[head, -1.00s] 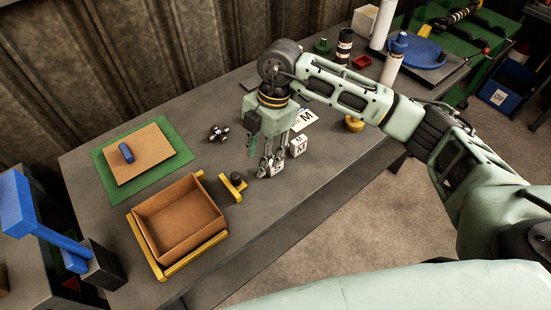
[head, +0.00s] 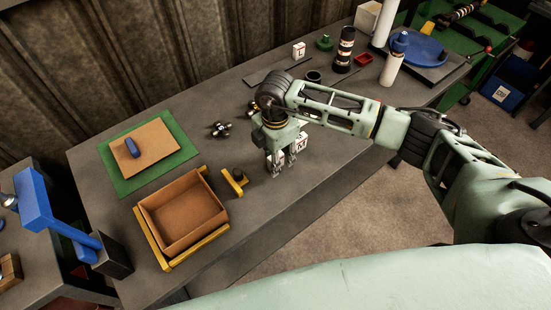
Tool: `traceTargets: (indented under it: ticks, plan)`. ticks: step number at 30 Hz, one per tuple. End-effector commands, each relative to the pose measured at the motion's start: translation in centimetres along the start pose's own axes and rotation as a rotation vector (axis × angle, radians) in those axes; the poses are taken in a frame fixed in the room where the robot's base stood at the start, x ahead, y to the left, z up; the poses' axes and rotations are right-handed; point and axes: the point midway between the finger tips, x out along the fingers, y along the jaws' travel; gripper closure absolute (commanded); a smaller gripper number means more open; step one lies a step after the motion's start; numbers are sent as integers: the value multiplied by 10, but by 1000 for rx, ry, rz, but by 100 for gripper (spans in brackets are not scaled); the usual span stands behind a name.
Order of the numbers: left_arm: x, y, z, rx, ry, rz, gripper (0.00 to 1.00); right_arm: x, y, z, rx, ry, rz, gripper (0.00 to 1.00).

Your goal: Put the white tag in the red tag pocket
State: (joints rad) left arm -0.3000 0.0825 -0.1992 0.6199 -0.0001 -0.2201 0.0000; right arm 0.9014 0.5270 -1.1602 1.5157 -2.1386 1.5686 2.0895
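The arm coming in from the right is mine, and its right gripper (head: 279,168) points down at the bench top, near the front edge. A white lettered block (head: 301,142) shows just behind and to the right of its fingers. Another white piece shows partly between or behind the fingers; whether they grip it I cannot tell. A small red open holder (head: 363,60), perhaps the red tag pocket, is at the back right of the bench. A white block with a red mark (head: 298,50) stands at the back. No separate white tag can be clearly made out. My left gripper is out of view.
A brown tray (head: 184,212) in a yellow frame and a yellow bracket (head: 234,182) lie left of the gripper. A green mat (head: 118,183) with a brown board is farther left.

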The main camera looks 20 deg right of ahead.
Motion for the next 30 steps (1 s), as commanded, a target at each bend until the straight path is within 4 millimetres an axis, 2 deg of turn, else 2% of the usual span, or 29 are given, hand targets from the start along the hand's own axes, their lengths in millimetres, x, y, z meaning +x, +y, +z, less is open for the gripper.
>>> traceTargets:
  ticks: [3, 16, 26, 30]
  plan:
    - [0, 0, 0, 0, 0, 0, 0, 0, 0, 0, 0, 0, 0, 63]
    - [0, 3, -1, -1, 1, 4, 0, 0, 0, 0, 0, 1, 0, 100]
    - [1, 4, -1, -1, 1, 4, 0, -2, 0, 0, 0, 0, 1, 100]
    - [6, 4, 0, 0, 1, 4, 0, -10, 1, 0, -1, 1, 3, 100]
